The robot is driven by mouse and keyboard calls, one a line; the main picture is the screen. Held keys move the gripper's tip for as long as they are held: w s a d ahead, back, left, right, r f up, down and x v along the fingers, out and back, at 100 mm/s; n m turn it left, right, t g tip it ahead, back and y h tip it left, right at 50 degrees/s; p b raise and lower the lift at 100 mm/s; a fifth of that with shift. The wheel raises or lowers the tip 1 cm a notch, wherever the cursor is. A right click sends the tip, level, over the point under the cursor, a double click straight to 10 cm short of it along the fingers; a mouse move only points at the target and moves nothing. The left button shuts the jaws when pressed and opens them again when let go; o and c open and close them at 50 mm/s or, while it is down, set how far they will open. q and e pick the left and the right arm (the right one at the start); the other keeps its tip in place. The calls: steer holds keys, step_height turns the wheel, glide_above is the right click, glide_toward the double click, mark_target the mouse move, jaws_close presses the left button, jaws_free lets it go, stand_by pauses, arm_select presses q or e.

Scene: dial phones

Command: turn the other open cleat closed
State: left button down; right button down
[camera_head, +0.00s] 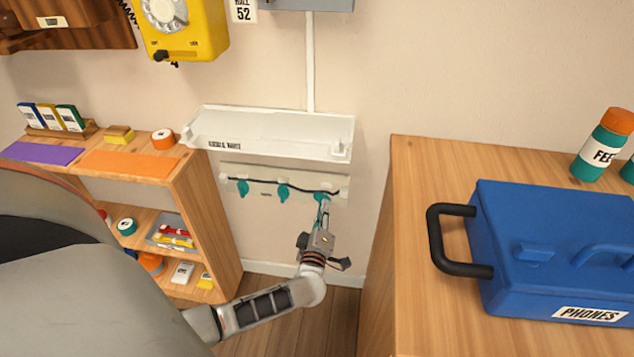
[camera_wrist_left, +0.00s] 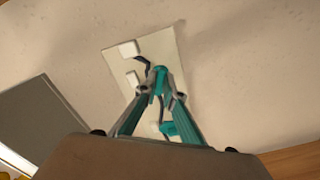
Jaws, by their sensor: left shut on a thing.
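A pale strip (camera_head: 263,198) on the wall below a white tray carries several teal cleats with a dark cord running along it. The left cleat (camera_head: 243,188) and the middle cleat (camera_head: 283,193) stand clear of my gripper. My left gripper (camera_head: 322,203) is at the right end of the strip, shut on the right cleat (camera_head: 319,195), which it partly hides. In the left wrist view, the held cleat (camera_wrist_left: 160,78) shows between my fingertips (camera_wrist_left: 158,88), and another teal piece (camera_wrist_left: 170,128) shows lower, between the fingers. My right gripper is out of view.
The white tray (camera_head: 268,133) juts out just above the strip. A wooden shelf (camera_head: 205,215) with small goods stands at the left. A wooden counter (camera_head: 410,200) with a blue case (camera_head: 560,245) stands at the right. A yellow dial phone (camera_head: 185,35) hangs above.

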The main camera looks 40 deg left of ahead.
arm_select(q)
steer(key=m+p, duration=0.4)
steer(key=m, duration=0.7)
steer(key=shift+d+p, duration=0.1)
steer(key=shift+p, duration=0.25)
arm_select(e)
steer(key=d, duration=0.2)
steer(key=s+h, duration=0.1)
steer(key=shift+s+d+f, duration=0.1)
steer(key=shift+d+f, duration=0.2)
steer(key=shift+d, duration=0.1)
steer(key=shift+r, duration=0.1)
arm_select(q)
steer(key=c, duration=2.2)
jaws_free()
steer(key=shift+o, duration=0.2)
steer(key=shift+s, duration=0.1)
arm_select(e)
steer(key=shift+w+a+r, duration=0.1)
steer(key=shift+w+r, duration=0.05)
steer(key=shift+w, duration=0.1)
arm_select(q)
steer(key=v, duration=0.7)
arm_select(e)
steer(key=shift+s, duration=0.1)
